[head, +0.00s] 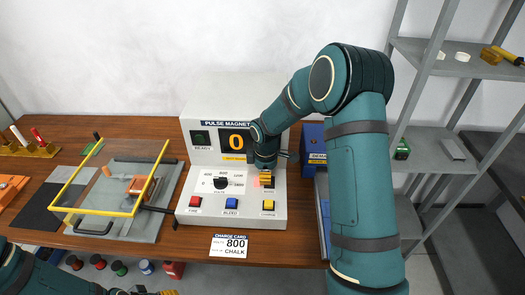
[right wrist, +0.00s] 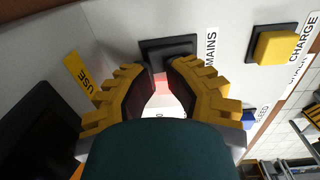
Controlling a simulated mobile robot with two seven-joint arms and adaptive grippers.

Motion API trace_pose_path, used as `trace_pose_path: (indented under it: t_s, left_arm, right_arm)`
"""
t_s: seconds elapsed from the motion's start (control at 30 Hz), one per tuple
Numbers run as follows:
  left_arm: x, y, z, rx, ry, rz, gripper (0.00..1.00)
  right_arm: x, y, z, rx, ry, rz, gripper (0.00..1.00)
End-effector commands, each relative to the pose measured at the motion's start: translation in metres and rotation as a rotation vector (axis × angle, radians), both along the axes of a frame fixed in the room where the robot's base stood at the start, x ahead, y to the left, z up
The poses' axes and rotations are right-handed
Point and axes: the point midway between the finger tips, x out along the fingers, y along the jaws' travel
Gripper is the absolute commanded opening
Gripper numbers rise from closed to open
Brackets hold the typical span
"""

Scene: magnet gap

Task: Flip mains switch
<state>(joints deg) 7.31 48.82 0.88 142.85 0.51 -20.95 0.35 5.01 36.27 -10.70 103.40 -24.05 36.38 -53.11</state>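The mains switch shows in the right wrist view as a black square base (right wrist: 168,50) beside the MAINS label (right wrist: 211,50). My right gripper (right wrist: 160,72) has its yellow and black fingers apart, with the tips close to this base. A pinkish glow shows between the fingers; I cannot tell whether they touch the switch. In the head view my right gripper (head: 266,180) is at the right part of the sloped white console (head: 245,208) and hides most of the switch. My left gripper (head: 160,292) is only partly in view at the bottom edge.
The console carries a black dial (head: 221,183) and red (head: 195,201), blue (head: 231,203) and yellow (head: 268,205) buttons. The display (head: 236,141) reads 0. A yellow frame (head: 104,211) stands on the left. A charge card (head: 229,246) lies in front. Shelves (head: 440,150) stand right.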

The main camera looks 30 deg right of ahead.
Motion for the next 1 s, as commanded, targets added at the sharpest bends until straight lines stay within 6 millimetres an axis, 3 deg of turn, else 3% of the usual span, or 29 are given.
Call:
trace_pose_path:
  t_s: [0.03, 0.37, 0.5, 1.0]
  left_arm:
    - [0.000, 0.000, -0.002, 0.000, 0.000, 0.000, 0.47]
    - [0.000, 0.000, -0.032, 0.000, 0.000, 0.000, 0.47]
    - [0.000, 0.000, -0.017, 0.000, 0.000, 0.000, 0.47]
    - [0.000, 0.000, 0.000, 0.000, 0.000, 0.000, 0.47]
  right_arm:
    - [0.007, -0.004, -0.008, 0.000, -0.005, -0.001, 0.00]
    - [0.001, 0.002, 0.006, -0.072, -0.127, 0.006, 0.00]
    - [-0.003, 0.003, 0.039, -0.069, -0.123, 0.001, 0.00]
    - [-0.016, 0.012, 0.125, -0.069, -0.121, 0.002, 0.00]
